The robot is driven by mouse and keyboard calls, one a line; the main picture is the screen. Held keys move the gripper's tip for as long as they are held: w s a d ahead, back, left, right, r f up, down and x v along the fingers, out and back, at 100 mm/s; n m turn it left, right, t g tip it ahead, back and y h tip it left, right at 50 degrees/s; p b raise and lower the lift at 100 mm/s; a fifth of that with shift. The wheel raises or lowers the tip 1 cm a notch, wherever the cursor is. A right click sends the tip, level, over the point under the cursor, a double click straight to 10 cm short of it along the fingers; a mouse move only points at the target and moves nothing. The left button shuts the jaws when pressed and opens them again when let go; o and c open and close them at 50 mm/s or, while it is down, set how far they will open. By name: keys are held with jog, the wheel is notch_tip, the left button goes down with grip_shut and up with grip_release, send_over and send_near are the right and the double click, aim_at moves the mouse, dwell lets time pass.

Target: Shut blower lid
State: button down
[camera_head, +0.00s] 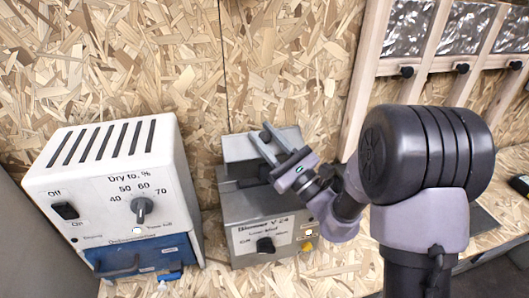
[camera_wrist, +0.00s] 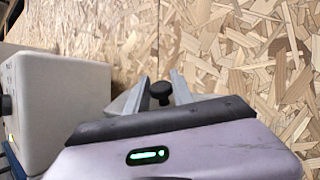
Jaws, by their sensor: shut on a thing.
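The blower (camera_head: 240,215) is a grey metal box with a printed front label, a black dial and a yellow button. Its grey lid (camera_head: 238,147) shows at the top rear, apparently raised, with a dark gap between it and the box front. My gripper (camera_head: 264,140) reaches in from the right over the lid. In the wrist view my gripper's two grey fingers (camera_wrist: 158,95) stand on either side of a black knob (camera_wrist: 160,90), shut on it. My gripper hides part of the lid, so its exact angle is hard to tell.
A cream dryer box (camera_head: 105,165) with slots, a dial, a switch and a blue drawer (camera_head: 140,255) stands close on the left. A chipboard wall (camera_head: 160,70) is right behind. A wooden frame with black knobs (camera_head: 362,80) is at the upper right.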

jog(key=shift+s+f+b, duration=0.1)
jog(key=shift+s+b, duration=0.1)
jog(key=shift+b, duration=0.15)
jog(key=c, duration=1.1)
grip_release()
jog(key=b+v, duration=0.4)
jog(key=v, duration=1.3)
jog(key=shift+d+f+b, duration=0.15)
jog(key=shift+d+b, duration=0.05)
jog(key=shift+b, duration=0.2)
